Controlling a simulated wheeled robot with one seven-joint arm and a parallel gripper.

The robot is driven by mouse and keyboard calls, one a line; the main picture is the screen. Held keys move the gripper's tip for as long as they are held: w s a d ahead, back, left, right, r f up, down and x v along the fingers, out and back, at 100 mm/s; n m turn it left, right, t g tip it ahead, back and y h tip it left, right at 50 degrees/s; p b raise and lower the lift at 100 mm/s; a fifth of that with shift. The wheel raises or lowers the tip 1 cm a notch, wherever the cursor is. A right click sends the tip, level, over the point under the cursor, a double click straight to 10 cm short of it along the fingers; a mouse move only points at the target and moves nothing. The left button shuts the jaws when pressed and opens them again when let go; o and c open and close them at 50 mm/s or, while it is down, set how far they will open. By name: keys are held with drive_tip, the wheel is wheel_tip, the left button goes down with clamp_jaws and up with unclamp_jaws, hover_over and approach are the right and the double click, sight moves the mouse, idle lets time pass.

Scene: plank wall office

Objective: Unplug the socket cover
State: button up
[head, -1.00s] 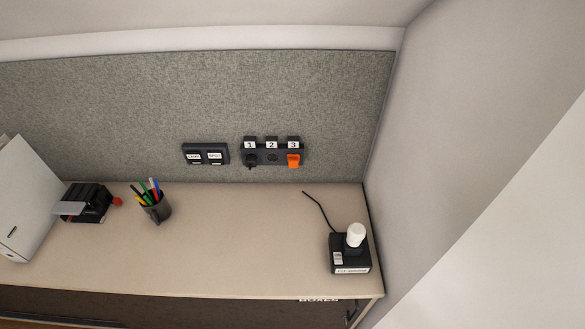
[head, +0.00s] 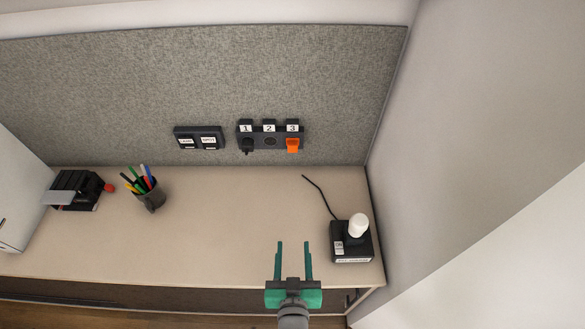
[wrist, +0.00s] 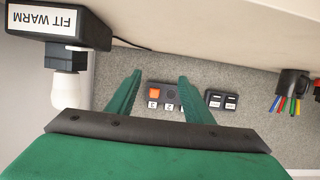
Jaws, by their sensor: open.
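The orange socket cover (head: 293,145) sits in the socket under label 3, at the right end of the black socket strip (head: 257,140) on the grey felt panel. It also shows in the wrist view (wrist: 154,93), between the fingers and beyond them. A black plug (head: 248,147) sits under label 1, and the socket under label 2 looks empty. My gripper (head: 294,244) has green fingers, is open and empty, and is over the desk's front part, well short of the strip. The wrist view shows the same open fingers (wrist: 156,82).
A black base with a white bulb (head: 358,225) stands at the desk's right end, near my gripper, with a cable behind it. A switch panel (head: 199,138) is left of the strip. A pen cup (head: 150,194) and a black device (head: 75,190) stand left. The desk middle (head: 230,220) is clear.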

drive_tip(key=w+r, duration=0.5)
drive_tip(key=w, duration=0.6)
approach(293, 150)
drive_tip(key=shift+g, duration=0.4)
drive_tip(key=x, duration=0.5)
drive_tip(key=r+x, duration=0.1)
drive_tip(key=x, duration=0.2)
drive_tip(key=shift+w+a, duration=0.1)
drive_tip(key=shift+w, duration=0.3)
clamp_jaws()
drive_tip(key=shift+s, duration=0.2)
drive_tip(key=shift+s, duration=0.35)
drive_tip(key=shift+s, duration=1.15)
